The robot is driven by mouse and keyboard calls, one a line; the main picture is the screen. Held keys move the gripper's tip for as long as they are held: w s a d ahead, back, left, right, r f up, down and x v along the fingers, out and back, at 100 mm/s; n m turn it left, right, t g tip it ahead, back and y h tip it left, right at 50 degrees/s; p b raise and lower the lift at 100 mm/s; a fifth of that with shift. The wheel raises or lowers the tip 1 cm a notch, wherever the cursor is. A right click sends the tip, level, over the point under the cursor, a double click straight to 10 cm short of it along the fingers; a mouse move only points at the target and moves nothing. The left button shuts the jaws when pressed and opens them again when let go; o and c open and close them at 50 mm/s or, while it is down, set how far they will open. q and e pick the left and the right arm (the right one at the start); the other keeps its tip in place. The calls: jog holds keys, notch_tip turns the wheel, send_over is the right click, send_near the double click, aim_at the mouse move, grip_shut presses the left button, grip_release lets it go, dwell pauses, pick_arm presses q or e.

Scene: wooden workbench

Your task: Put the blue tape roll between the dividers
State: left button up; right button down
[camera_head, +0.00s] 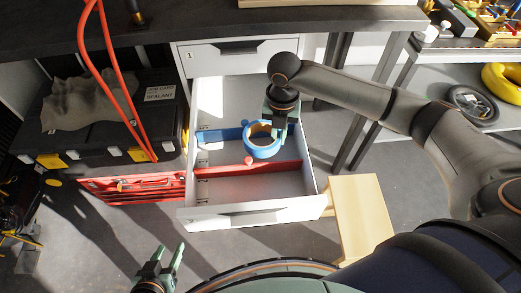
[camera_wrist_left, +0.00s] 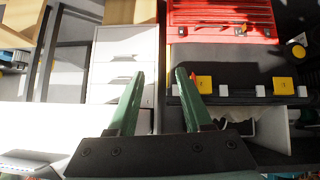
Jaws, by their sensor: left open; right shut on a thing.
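The blue tape roll (camera_head: 263,149) is over the open white drawer (camera_head: 250,213), near the blue divider. My right gripper (camera_head: 278,122) points down and is shut on the blue tape roll at its upper right side. A blue divider (camera_head: 222,134) and a red divider (camera_head: 228,170) cross the drawer. The roll overlaps the space between them; I cannot tell whether it touches the drawer floor. My left gripper (camera_head: 168,254) is open and empty at the lower left, away from the drawer. It also shows in the left wrist view (camera_wrist_left: 158,85).
A black case with yellow latches (camera_head: 100,125) stands left of the drawer. A red toolbox or tray (camera_head: 135,188) lies beside the drawer's left wall. A wooden block (camera_head: 362,215) stands to the right. Red cables (camera_head: 112,80) hang at the left.

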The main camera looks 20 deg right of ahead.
notch_tip(320, 180, down, 4)
jog(key=shift+f+b, duration=0.1)
jog(key=shift+b, duration=0.2)
jog(key=a, duration=0.2)
jog(key=w+a, duration=0.1)
jog(key=a, duration=0.1)
jog(key=shift+w+a, duration=0.15)
jog(key=shift+d+f+b, duration=0.2)
jog(key=shift+f+b, duration=0.1)
jog(key=shift+f, duration=0.3)
jog(key=shift+f, duration=0.1)
jog(key=shift+f, duration=0.25)
jog(key=c, duration=1)
grip_release()
jog(key=shift+o, duration=0.2)
